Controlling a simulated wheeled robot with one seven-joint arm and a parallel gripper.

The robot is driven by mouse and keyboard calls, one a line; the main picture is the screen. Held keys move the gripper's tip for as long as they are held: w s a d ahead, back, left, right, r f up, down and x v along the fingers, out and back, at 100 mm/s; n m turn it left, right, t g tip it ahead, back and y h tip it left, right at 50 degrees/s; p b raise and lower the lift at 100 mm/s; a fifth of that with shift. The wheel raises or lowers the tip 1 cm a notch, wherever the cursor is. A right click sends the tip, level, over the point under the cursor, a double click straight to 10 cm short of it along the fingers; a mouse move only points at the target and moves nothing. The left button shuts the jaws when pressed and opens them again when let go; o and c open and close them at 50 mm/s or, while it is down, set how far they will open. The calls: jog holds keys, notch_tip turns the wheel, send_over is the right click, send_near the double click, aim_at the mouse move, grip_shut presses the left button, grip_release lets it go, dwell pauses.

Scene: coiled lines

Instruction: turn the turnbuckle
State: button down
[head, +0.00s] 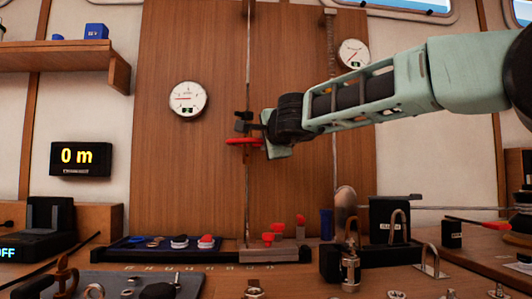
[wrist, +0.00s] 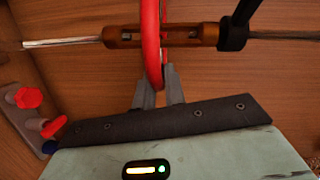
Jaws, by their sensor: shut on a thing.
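The turnbuckle (wrist: 128,37) shows in the wrist view as a bronze-orange slotted body on a metal rod. In the head view the rod (head: 247,60) runs upright in front of the wooden panel. A red handle (wrist: 151,40) crosses the turnbuckle body; it also shows in the head view (head: 240,141). My gripper (wrist: 160,85) is shut on the red handle, just beside the turnbuckle. A black piece (wrist: 233,36) sits around one end of the body, with an arm reaching out of view. In the head view my gripper partly hides the turnbuckle.
A dial gauge (head: 187,98) hangs on the panel to the left, and another (head: 353,54) behind my arm. Below stand red knobs (head: 274,234), a dark tray (head: 130,250) and bench hardware. The space left of my gripper is clear.

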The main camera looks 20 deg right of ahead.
aim_at(250, 141)
jog(key=m+h+p, duration=0.2)
jog(key=h, duration=0.1)
jog(key=s+a+h+p, duration=0.1)
jog(key=shift+a+m+g, duration=0.1)
jog(key=shift+m+g, duration=0.3)
jog(key=m+h+p, duration=0.1)
jog(key=m+g+h+p, duration=0.1)
jog(key=a+h+p, duration=0.1)
jog(key=p, duration=0.1)
jog(key=shift+s+r+m+h, duration=0.1)
jog(key=shift+s+m+h, duration=0.2)
jog(key=shift+m+h, duration=0.1)
jog(key=m+g+h+p, duration=0.1)
jog(key=a+m+g+h+p, duration=0.1)
jog(key=h+p, duration=0.1)
jog(key=m+g+h+p, duration=0.1)
jog(key=p, duration=0.1)
jog(key=shift+s+a+m+g+h, duration=0.15)
jog(key=shift+s+m+g+h, duration=0.15)
jog(key=shift+m+g+h, duration=0.1)
jog(key=shift+s+a+f+m+g+h+p, duration=0.15)
jog(key=shift+m+g+h+p, duration=0.25)
jog(key=shift+p, duration=0.25)
jog(key=shift+w+a+f+m+g+h+p, duration=0.15)
jog(key=shift+m+g+h+p, duration=0.15)
jog(key=shift+m+g+p, duration=0.25)
jog(key=shift+s, duration=0.15)
jog(key=c, duration=1.5)
grip_release()
jog(key=shift+r, duration=0.1)
